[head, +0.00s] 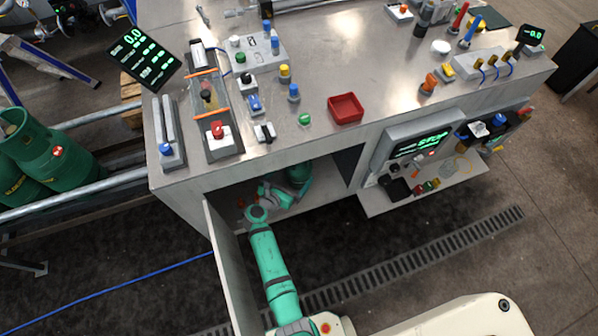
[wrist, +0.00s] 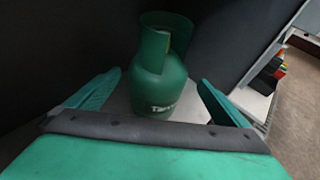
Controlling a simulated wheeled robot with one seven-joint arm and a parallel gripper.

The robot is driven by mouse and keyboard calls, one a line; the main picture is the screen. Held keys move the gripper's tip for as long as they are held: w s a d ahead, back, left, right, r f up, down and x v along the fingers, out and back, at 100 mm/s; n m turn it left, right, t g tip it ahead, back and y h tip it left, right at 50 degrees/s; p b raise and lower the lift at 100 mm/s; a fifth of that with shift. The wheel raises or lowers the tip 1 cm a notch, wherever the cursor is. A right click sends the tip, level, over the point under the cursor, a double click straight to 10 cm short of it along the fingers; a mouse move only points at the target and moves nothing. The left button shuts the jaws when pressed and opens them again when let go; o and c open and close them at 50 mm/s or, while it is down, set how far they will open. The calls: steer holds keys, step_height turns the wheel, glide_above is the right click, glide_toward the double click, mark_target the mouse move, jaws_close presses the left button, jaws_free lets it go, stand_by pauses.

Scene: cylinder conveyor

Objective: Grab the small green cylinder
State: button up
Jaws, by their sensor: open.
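The small green cylinder (wrist: 158,75) stands upright inside the open cabinet under the bench, with a collar on top and pale lettering low on its side. It also shows in the head view (head: 299,173), partly hidden by the cabinet's upper edge. My gripper (wrist: 160,88) is open, with one teal finger on each side of the cylinder in the wrist view. The cylinder appears centred between the fingers and apart from both. In the head view my gripper (head: 284,193) reaches into the cabinet just in front of the cylinder.
The cabinet door (head: 228,262) hangs open left of my arm. The bench top (head: 340,60) above carries buttons, a red tray (head: 345,108) and displays. A shelf (head: 425,188) juts out to the right. Larger green cylinders (head: 50,150) stand outside at the left.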

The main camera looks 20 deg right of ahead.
mark_target(299, 165)
steer(key=shift+x, duration=3.15)
steer(key=shift+w+a, duration=0.1)
steer(key=shift+a, duration=0.05)
steer(key=c, duration=1.7)
steer(key=shift+w+r, duration=0.1)
steer(key=shift+r, duration=0.1)
steer(key=c, duration=0.3)
steer(key=shift+r, duration=0.1)
steer(key=shift+c, duration=0.2)
